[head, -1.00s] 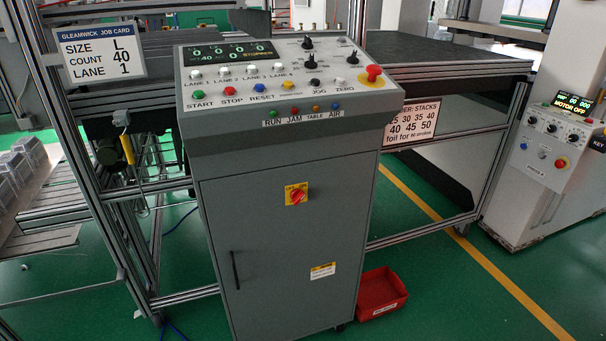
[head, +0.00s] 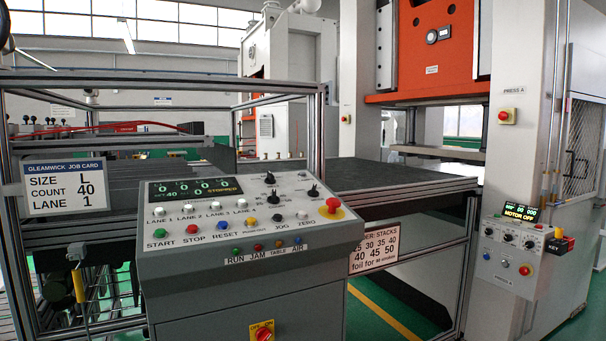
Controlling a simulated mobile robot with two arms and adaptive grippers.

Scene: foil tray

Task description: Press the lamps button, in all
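The grey control panel (head: 240,270) stands in front of me in the head view. Below are white lane buttons (head: 187,208), a green START button (head: 158,233), a red STOP button (head: 193,229), a blue RESET button (head: 225,224) and a yellow button (head: 250,223) whose label is too small to read. No label reading LAMPS is legible. A row of small coloured indicators (head: 258,247) marked RUN, JAM, TABLE and AIR sits on the front edge. Neither of my grippers is in view.
A red emergency knob (head: 332,206) is at the panel's right. A press control box (head: 515,250) at right shows MOTOR OFF. A stacks sign (head: 374,247) hangs under the dark table (head: 385,185).

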